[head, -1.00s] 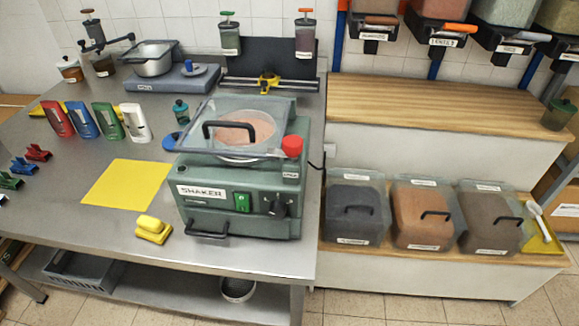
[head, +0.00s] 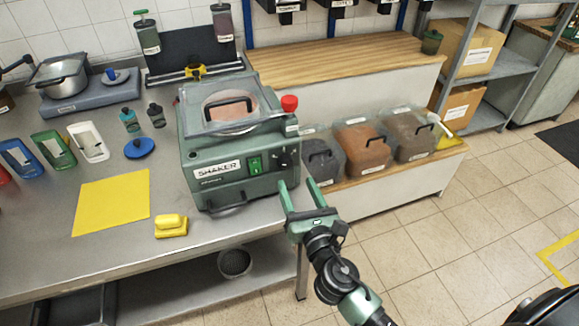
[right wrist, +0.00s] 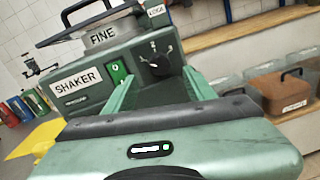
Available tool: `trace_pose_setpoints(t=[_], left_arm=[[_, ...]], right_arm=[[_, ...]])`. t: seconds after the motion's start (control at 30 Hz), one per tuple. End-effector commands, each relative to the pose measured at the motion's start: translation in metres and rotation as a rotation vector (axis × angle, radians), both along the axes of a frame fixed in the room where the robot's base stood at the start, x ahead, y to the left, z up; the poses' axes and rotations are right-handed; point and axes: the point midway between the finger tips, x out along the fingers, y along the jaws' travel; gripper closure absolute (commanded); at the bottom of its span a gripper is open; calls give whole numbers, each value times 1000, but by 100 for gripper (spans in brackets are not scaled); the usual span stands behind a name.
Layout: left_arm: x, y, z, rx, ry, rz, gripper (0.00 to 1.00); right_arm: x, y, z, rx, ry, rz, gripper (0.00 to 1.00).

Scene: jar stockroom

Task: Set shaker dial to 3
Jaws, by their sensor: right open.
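The green shaker (head: 228,185) stands on the steel table, with a clear lid and a bowl of pinkish material on top. Its black dial (head: 284,160) is at the right of the front face, beside the green switch (head: 255,165). In the right wrist view the dial (right wrist: 156,66) shows ahead, just above and between my finger tips; its setting is too small to read. My right gripper (head: 298,183) is open and empty, just in front of and below the dial, apart from it as far as I can tell. My left gripper is not in view.
A red knob (head: 289,103) stands at the shaker's top right corner. A front handle (head: 226,208) sticks out low on the shaker. A yellow block (head: 171,226) and a yellow mat (head: 112,202) lie to its left. Lidded bins (head: 362,149) stand to the right.

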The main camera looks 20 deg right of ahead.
Motion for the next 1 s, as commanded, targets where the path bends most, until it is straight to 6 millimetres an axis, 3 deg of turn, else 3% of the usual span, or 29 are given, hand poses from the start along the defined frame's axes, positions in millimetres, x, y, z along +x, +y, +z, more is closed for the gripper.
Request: trace_pose_setpoints(t=[0.4, 0.77, 1.0], left_arm=[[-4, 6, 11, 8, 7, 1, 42], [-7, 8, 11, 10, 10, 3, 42], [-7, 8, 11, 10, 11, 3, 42]], right_arm=[[61, -1, 0, 5, 2, -2, 45], [69, -1, -1, 7, 3, -1, 45], [68, -1, -1, 8, 3, -1, 100]])
